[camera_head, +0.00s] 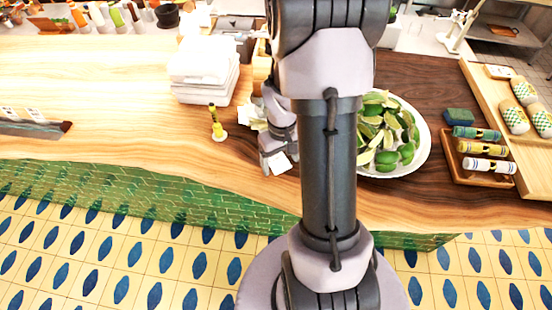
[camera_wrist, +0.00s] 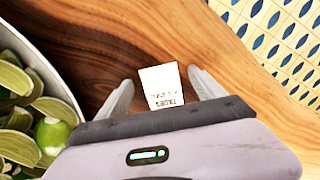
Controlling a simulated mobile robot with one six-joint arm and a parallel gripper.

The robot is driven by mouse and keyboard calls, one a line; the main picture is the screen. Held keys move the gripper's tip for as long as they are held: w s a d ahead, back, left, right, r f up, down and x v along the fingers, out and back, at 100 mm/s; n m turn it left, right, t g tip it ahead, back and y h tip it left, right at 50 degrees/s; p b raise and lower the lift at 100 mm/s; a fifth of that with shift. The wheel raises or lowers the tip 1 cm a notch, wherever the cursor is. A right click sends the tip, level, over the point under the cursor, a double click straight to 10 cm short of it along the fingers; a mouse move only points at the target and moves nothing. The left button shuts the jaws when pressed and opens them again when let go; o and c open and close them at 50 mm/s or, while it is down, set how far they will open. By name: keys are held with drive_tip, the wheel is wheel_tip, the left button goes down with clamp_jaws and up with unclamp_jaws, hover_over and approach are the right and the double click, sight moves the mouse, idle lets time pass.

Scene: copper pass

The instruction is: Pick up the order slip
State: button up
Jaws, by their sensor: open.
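The order slip (camera_wrist: 162,86) is a small white paper with printed lines. In the wrist view it lies between the two fingers of my gripper (camera_wrist: 158,88), with wood showing on both sides of it. The fingers are apart and neither visibly touches the slip. How high the slip and the fingertips are above the counter is hard to tell. In the head view the slip (camera_head: 280,164) shows as a white patch at the end of my gripper (camera_head: 276,168), near the counter's front edge. My own arm hides part of the counter there.
A white bowl of limes (camera_head: 424,150) stands right of my arm; its rim (camera_wrist: 62,88) is close to my gripper's left finger. A yellow bottle-like item (camera_head: 217,125) and stacked white boxes (camera_head: 204,75) stand to the left. A tray of rolls (camera_head: 480,180) lies at right.

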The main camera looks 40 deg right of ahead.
drive_tip(key=c, duration=1.2)
